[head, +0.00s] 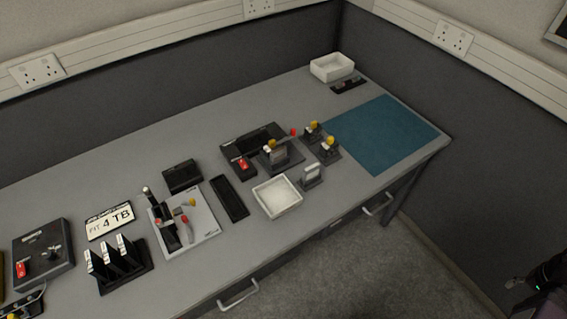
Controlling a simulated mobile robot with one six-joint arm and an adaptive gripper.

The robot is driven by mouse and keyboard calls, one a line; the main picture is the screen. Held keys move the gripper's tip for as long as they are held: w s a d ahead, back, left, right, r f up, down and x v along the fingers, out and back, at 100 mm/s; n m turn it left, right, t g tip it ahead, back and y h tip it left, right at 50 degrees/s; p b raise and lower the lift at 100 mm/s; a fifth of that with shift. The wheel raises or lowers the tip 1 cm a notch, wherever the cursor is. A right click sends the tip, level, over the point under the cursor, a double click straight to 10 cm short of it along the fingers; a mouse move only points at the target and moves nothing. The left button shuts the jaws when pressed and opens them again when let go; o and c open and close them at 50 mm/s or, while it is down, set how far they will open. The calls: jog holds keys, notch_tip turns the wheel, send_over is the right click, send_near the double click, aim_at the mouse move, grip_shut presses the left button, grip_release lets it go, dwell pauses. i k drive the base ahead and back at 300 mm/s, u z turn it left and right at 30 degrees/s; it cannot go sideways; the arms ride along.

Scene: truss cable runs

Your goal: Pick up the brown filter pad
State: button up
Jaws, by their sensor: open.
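I cannot make out a brown filter pad anywhere on the bench in the head view. A shallow white tray (277,207) sits near the bench's front edge, with a pale, mottled inside. A small grey upright holder with a pale insert (312,175) stands just right of it. My gripper (512,297) shows dark and small at the lower right corner, partly cut off by the frame. It is open, over the floor and well apart from the bench. Nothing shows between its fingers.
A blue mat (385,135) lies clear at the bench's right end. A white bin (331,67) stands at the back. A black tray (229,198), a light board with levers (200,222), a black slotted rack (122,270) and a "FIT 4 TB" sign (109,220) occupy the left.

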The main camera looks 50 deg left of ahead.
aim_at(279, 154)
jog(key=z, duration=0.1)
jog(key=k, duration=1.5)
jog(key=u, duration=1.5)
jog(key=i, duration=0.95)
jog(key=z, duration=0.05)
